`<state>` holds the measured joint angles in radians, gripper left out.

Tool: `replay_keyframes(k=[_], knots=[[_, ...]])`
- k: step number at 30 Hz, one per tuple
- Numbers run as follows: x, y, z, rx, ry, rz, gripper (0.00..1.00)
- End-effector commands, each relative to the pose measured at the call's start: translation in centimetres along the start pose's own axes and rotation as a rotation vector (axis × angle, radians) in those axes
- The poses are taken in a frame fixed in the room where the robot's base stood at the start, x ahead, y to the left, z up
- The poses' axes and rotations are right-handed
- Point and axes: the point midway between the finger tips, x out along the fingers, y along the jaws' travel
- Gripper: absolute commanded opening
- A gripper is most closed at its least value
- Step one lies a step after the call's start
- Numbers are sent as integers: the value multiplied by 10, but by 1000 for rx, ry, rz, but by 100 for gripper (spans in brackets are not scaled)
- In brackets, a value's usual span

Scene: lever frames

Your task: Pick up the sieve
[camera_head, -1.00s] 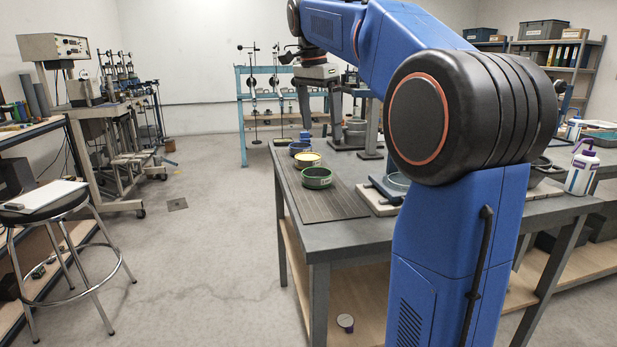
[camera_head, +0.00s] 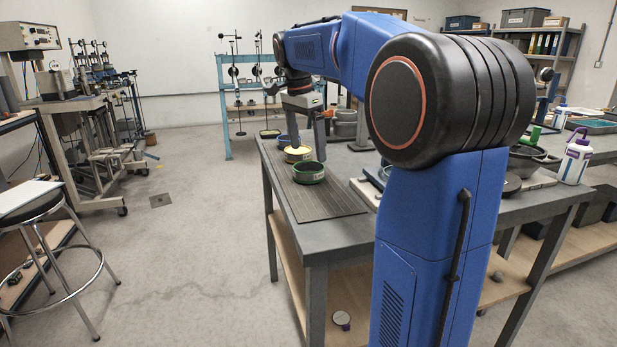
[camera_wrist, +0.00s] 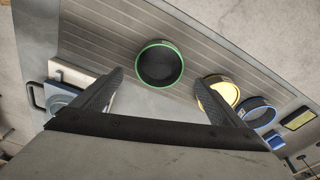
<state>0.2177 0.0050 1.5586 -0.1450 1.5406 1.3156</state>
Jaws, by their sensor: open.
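A round green-rimmed sieve (camera_head: 308,173) with a dark inside sits on a grooved grey mat (camera_head: 330,203) on the table. In the wrist view the green-rimmed sieve (camera_wrist: 160,64) lies beyond and between my fingertips. A yellow sieve (camera_head: 298,154) and a blue sieve (camera_head: 283,139) stand in a row behind it; they also show in the wrist view as the yellow sieve (camera_wrist: 222,92) and the blue sieve (camera_wrist: 258,112). My gripper (camera_head: 308,149) is open and empty, pointing down over the row. Its right finger overlaps the yellow sieve in the wrist view; contact cannot be told.
A pale-based device (camera_wrist: 75,75) stands on the table beside the mat. Grey pots (camera_head: 345,124) stand behind. A white bottle (camera_head: 575,160) is at the right. A stool (camera_head: 40,230) and trolley (camera_head: 95,130) are at the left, with clear floor between them and the table.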

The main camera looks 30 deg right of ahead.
Motion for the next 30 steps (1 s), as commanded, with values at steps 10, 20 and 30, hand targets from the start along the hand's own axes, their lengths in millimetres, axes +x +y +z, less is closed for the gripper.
replay_keyframes(k=[10,20,30], knots=[[26,1,2,0,0,1,93],[66,2,6,0,0,0,93],[70,2,6,0,1,-1,86]])
